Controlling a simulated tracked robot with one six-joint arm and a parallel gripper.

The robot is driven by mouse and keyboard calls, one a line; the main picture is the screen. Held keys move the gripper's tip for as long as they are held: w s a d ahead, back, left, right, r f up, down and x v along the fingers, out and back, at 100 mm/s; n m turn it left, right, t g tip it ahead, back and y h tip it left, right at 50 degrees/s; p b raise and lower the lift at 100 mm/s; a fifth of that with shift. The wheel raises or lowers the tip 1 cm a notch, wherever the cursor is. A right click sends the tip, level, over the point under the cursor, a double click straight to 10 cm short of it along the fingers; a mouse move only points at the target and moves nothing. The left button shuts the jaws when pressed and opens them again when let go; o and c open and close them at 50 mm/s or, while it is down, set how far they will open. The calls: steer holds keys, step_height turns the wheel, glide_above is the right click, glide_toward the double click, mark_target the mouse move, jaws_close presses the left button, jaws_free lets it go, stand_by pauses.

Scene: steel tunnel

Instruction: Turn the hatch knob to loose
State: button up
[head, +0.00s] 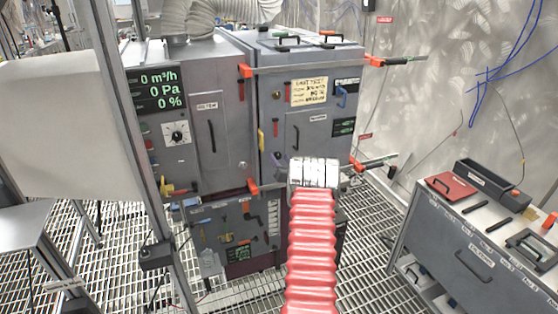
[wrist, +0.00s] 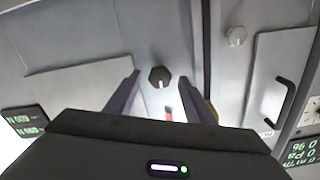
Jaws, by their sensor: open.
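A dark round knob (wrist: 159,77) sits on the grey hatch front (wrist: 95,50) in the wrist view, which shows the cabinet upside down. My gripper (wrist: 158,78) is open, with one dark finger to each side of the knob in the picture. I see no contact, and the gap in depth is hard to judge. In the head view, my red-sleeved arm reaches to the lower part of the right grey cabinet door (head: 317,115). I cannot make out the knob there, near the white cuff of my arm.
A paler knob (wrist: 236,36) and a black bar handle (wrist: 283,101) are on the neighbouring door. Red-tipped clamps (head: 373,61) stick out from the right cabinet's corners. A drawer bench (head: 475,264) stands at the right and a metal post (head: 128,120) at the left.

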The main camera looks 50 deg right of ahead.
steer(key=shift+w+d, duration=0.15)
steer(key=shift+w, duration=0.1)
